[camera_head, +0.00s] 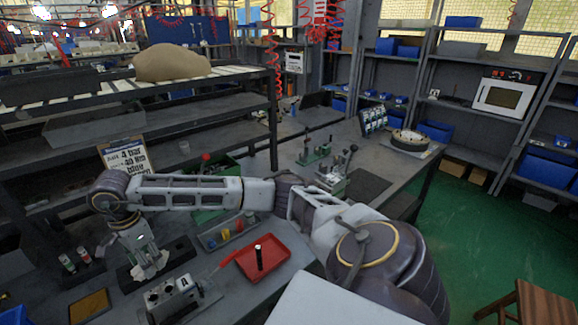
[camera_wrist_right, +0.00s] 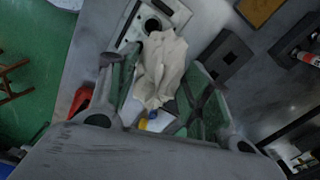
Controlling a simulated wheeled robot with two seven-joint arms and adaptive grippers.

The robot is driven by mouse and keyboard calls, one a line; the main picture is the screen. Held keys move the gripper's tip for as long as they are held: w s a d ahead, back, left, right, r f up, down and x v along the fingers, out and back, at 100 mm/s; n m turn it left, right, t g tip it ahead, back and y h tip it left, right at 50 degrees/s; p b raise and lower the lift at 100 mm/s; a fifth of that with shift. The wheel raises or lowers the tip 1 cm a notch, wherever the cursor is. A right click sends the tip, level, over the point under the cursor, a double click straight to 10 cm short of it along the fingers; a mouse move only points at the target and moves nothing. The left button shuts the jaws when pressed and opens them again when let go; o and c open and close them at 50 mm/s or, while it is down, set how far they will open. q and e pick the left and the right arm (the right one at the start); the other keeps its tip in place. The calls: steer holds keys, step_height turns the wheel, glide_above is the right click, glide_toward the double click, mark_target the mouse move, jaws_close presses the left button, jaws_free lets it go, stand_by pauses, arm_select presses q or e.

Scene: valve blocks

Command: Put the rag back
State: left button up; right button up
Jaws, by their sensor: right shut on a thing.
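The white rag (camera_head: 150,268) hangs crumpled from my right gripper (camera_head: 146,252), low over the workbench in the head view. In the right wrist view the rag (camera_wrist_right: 160,68) sits between the two green-grey fingers of my right gripper (camera_wrist_right: 160,92), which is shut on it. In the head view the rag is in front of a black block (camera_head: 180,250). In the wrist view this block (camera_wrist_right: 227,56) lies to the right of the rag, with a square opening. I cannot tell whether the rag touches anything below. My left gripper is not in view.
A grey valve block (camera_head: 178,297) marked "A" stands close to the rag. A red tray (camera_head: 280,262) with a black upright part lies to the right. Small bottles (camera_head: 68,263) stand in a dark holder at left. A brown pad (camera_head: 90,305) lies near the front.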

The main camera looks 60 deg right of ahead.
steer(key=n, duration=0.4)
steer(key=shift+w+a+n, duration=0.1)
steer(key=shift+n, duration=0.2)
steer(key=n, duration=0.4)
steer(key=shift+w+a+n, duration=0.1)
steer(key=shift+w+n, duration=0.15)
steer(key=shift+n, duration=0.15)
steer(key=n, duration=0.5)
steer(key=shift+w, duration=0.35)
steer(key=n, duration=0.3)
steer(key=shift+w+f, duration=0.15)
steer(key=shift+f, duration=0.05)
steer(key=shift+f+n, duration=0.5)
steer(key=shift+s+d+f, duration=0.1)
steer(key=shift+s+f, duration=0.15)
steer(key=shift+f, duration=0.25)
steer(key=shift+s+d+f, duration=0.1)
steer(key=shift+s+f, duration=0.1)
steer(key=shift+f, duration=0.25)
steer(key=shift+s+f, duration=0.55)
steer(key=shift+f, duration=0.3)
steer(key=shift+s+f, duration=0.5)
steer(key=shift+f, duration=0.35)
steer(key=shift+d, duration=0.15)
